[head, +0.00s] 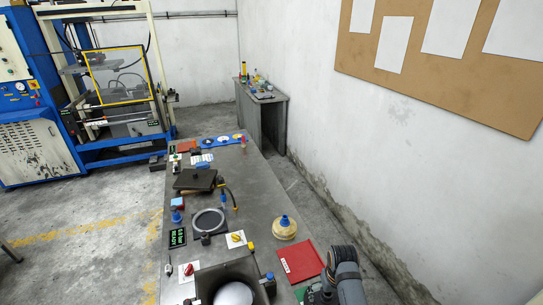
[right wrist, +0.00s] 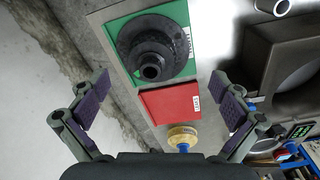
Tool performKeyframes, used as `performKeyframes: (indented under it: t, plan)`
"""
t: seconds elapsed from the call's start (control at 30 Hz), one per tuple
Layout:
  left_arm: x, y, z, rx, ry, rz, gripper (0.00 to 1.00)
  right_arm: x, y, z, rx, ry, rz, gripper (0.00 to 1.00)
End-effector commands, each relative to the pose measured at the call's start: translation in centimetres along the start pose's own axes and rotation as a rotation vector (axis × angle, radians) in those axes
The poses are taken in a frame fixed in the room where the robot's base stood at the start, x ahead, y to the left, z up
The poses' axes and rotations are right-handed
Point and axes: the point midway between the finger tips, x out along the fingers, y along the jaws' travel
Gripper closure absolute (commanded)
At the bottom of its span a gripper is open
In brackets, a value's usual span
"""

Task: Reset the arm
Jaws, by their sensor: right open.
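My right arm (head: 346,272) shows at the bottom right of the head view, over the near right edge of the grey bench. In the right wrist view my right gripper (right wrist: 160,98) has its two fingers spread wide apart, with nothing between the pads. Beyond the fingers lie a black round ribbed part (right wrist: 155,50) on a green mat (right wrist: 182,12) and a red mat (right wrist: 170,104). The fingers appear apart from these things. The left gripper does not show.
The wall (head: 340,150) stands to the right. A press (head: 118,75) stands at the back left.

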Motion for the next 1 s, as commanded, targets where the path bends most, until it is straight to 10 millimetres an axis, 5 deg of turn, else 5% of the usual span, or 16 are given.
performKeyframes:
  t: [0.2, 0.53, 0.9, 1.0]
  plan:
    - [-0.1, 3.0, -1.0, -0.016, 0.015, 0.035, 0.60, -0.7, 2.7, 4.4, 0.030, 0.058, 0.029, 0.00]
    - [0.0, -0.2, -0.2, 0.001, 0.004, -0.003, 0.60, -4.5, 5.2, 10.9, 0.025, 0.161, 0.069, 0.00]
    - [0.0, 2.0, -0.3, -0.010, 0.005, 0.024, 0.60, -10.2, 5.1, 16.2, -0.028, 0.254, 0.075, 0.00]
    - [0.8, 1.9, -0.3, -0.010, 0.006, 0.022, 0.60, -7.1, 5.2, 15.8, -0.024, 0.243, 0.074, 0.00]
